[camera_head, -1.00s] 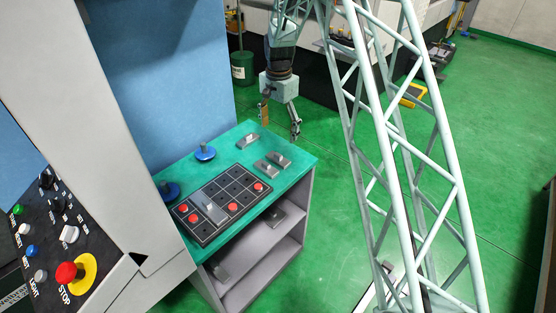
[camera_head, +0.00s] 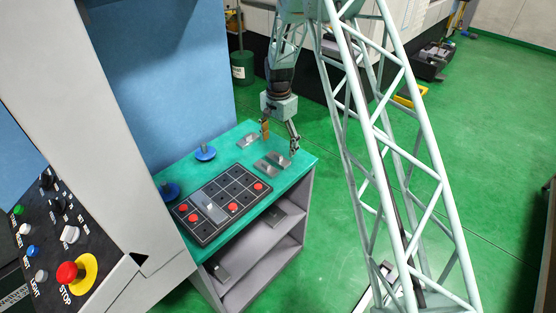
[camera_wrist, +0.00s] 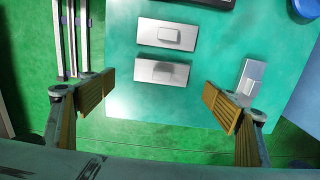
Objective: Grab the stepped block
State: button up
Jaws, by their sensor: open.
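Grey stepped blocks, each a flat plate with a raised part, lie on the teal tabletop. Two lie side by side near the right corner, one (camera_head: 265,167) and another (camera_head: 279,158); they show in the wrist view as the upper block (camera_wrist: 167,34) and the lower block (camera_wrist: 161,73). A third block (camera_head: 248,140) lies apart by the back edge, at right in the wrist view (camera_wrist: 250,78). The pictures do not show which one the task means. My gripper (camera_head: 280,140) is open and empty above the table's back edge. In the wrist view its fingers (camera_wrist: 160,88) stand wide, just below the lower block.
A black tray (camera_head: 207,236) with red round pieces and a grey block lies on the teal table (camera_head: 229,148). Blue-based posts (camera_head: 205,153) stand at the table's left side. A shelf (camera_head: 262,244) below holds grey pieces. A machine panel with a red stop button (camera_head: 67,272) is at left.

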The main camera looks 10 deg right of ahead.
aim_at(278, 154)
jog(key=shift+f, duration=0.55)
jog(key=shift+f, duration=0.1)
jog(key=shift+w+a+f+p, duration=0.1)
jog(key=shift+f+p, duration=0.05)
jog(key=shift+f, duration=1.1)
jog(key=shift+w+f+p, duration=0.1)
jog(key=shift+f+p, duration=0.05)
jog(key=shift+f, duration=1.1)
jog(key=shift+c, duration=0.7)
